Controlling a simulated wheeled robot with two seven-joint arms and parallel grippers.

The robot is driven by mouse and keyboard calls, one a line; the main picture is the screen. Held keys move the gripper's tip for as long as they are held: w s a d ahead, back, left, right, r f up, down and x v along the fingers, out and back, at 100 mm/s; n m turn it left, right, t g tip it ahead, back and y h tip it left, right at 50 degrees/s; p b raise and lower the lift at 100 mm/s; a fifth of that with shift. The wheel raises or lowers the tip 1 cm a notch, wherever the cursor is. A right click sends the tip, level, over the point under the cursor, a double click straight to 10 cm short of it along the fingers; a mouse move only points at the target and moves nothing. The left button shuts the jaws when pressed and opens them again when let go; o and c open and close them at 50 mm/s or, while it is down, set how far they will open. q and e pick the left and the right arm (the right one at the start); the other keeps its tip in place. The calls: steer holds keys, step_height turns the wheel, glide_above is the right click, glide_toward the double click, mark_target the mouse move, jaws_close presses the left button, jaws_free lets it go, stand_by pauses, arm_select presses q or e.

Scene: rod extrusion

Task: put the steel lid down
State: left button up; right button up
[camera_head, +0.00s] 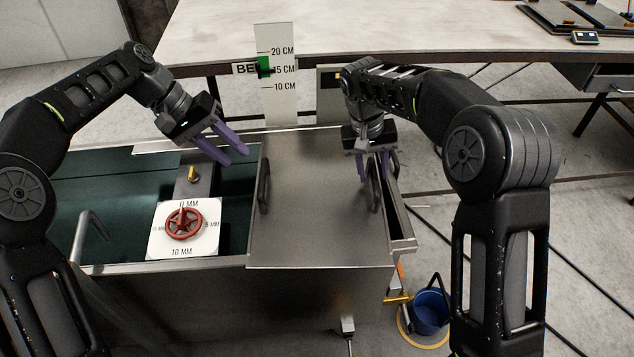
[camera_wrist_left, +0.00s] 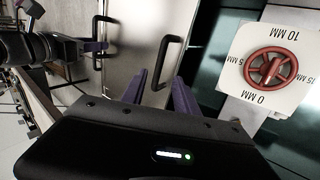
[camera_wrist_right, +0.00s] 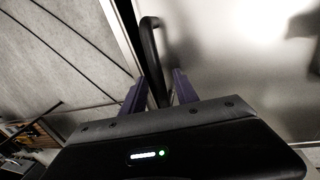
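The steel lid (camera_head: 318,190) lies flat across the right part of the steel machine, with a dark handle on each side. My right gripper (camera_head: 376,168) is at the lid's right handle (camera_wrist_right: 150,45). In the right wrist view its purple fingers stand apart, one on each side of this handle, with gaps visible. My left gripper (camera_head: 227,152) is open and empty, above and to the left of the lid. The left handle (camera_head: 264,188) is free; in the left wrist view this handle (camera_wrist_left: 172,62) lies beyond the open fingers.
A red handwheel (camera_head: 184,223) on a white dial plate (camera_head: 158,245) is left of the lid. A scale board (camera_head: 277,100) with a green marker stands behind the machine. A blue bucket (camera_head: 430,310) is on the floor at right. A long table (camera_head: 400,30) is at the back.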

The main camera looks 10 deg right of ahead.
stand_by(0.3)
step_height(320, 180, up, 7)
steer(key=a, duration=0.1)
steer(key=shift+a+r, duration=0.15)
steer(key=shift+a, duration=0.1)
stand_by(0.4)
stand_by(0.4)
